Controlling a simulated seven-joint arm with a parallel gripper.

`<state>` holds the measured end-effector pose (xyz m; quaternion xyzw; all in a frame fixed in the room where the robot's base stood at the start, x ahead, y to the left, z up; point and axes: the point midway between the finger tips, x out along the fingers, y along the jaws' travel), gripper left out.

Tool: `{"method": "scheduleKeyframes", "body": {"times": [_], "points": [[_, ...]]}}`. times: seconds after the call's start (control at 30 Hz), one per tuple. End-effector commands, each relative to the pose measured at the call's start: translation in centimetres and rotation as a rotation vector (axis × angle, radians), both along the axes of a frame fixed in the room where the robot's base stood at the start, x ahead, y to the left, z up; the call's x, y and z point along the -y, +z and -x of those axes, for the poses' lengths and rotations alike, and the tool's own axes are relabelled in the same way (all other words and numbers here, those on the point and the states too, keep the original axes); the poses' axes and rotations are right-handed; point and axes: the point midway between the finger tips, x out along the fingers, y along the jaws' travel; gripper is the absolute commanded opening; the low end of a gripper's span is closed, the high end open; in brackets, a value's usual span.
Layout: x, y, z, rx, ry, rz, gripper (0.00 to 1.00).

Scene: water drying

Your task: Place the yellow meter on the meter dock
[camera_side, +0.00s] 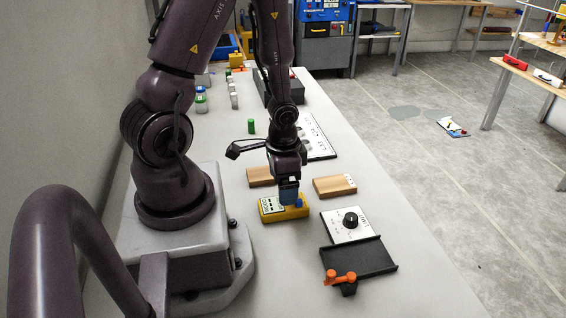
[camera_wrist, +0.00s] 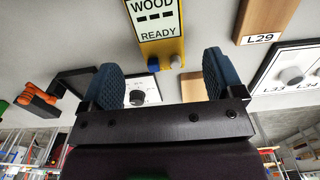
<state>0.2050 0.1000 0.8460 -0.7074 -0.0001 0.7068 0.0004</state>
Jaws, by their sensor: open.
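The yellow meter (camera_side: 270,215) lies on the table below my gripper (camera_side: 289,197). I cannot tell how far above the meter the fingertips are. A flat black tray (camera_side: 358,257) with an orange-handled part at its front, apparently the meter dock, sits to the right and nearer the camera. It looks empty.
A white panel with a black knob (camera_side: 351,219) lies between the meter and tray. Wooden blocks (camera_side: 335,187) (camera_side: 259,177) lie just behind the meter. A green cylinder (camera_side: 251,126) and small bottles stand farther back. The table's right edge runs beside the tray.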

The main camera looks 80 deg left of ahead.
Motion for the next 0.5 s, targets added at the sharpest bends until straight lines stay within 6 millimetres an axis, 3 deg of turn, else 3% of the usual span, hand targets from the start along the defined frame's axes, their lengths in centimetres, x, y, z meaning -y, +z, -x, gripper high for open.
{"method": "scheduleKeyframes", "body": {"times": [0.2,0.5], "points": [[-0.2,3.5,-0.1,0.006,0.006,-0.003,0.87],[0.0,6.0,-0.2,0.007,-0.001,-0.016,0.87]]}}
